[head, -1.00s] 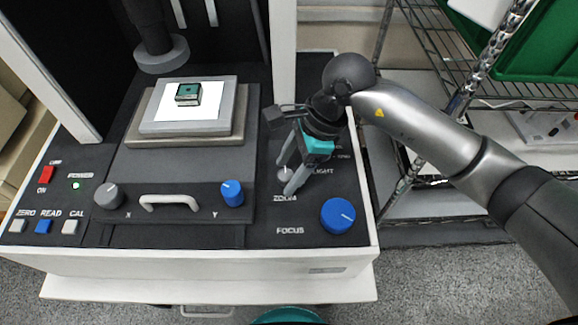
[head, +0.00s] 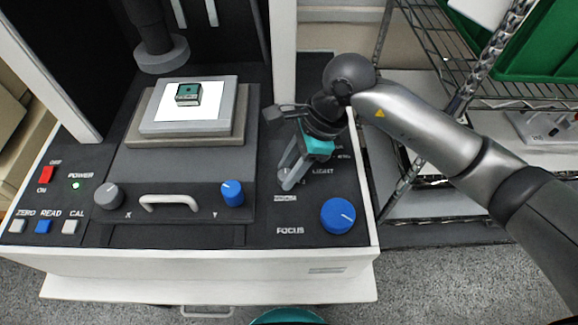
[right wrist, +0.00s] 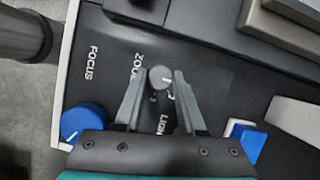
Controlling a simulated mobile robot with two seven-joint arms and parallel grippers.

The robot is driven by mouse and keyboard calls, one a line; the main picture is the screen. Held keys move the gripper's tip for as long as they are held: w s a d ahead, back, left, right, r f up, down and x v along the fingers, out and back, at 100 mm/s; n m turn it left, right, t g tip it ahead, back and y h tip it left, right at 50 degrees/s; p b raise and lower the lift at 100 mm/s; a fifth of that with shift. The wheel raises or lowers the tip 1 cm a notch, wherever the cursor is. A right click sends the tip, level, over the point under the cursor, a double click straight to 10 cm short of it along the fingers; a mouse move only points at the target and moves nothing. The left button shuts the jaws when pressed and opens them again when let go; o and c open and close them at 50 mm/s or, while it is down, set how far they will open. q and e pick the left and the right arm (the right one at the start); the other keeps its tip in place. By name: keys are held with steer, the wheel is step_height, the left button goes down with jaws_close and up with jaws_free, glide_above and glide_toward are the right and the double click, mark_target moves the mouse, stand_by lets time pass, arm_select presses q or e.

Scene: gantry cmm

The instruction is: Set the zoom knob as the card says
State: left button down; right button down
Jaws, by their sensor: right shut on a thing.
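The zoom knob (right wrist: 160,77) is a small grey round knob with a light index mark on its face. It stands by the ZOOM label in the right wrist view, with small marks around it partly covered by the fingers. My right gripper (right wrist: 158,85) is shut on this knob, one finger on each side. In the head view my right gripper (head: 288,180) reaches down to the panel and its fingers hide most of the knob. No card with readable writing can be made out. My left gripper is not in view.
A blue focus knob (head: 338,215) sits right of the zoom knob. The stage (head: 205,125) carries a small dark green block (head: 188,94) on a white surface. A blue Y knob (head: 232,193) and grey X knob (head: 109,196) are to the left. A wire shelf (head: 500,90) stands right.

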steer(key=shift+m, duration=0.4)
steer(key=m+t, duration=0.1)
steer(key=m, duration=0.2)
steer(key=shift+s+m+t+b, duration=0.15)
steer(key=shift+m+t+b, duration=0.15)
steer(key=m, duration=0.2)
steer(key=m+t, duration=0.1)
steer(key=m, duration=0.1)
steer(key=shift+s+t+h+b, duration=0.1)
steer(key=shift+t+h+b, duration=0.2)
steer(key=shift+h, duration=0.1)
steer(key=shift+m, duration=0.3)
steer(key=c, duration=0.5)
jaws_free()
steer(key=shift+r, duration=0.1)
steer(key=p+v, duration=0.1)
steer(key=v, duration=1.4)
steer(key=shift+p, duration=0.3)
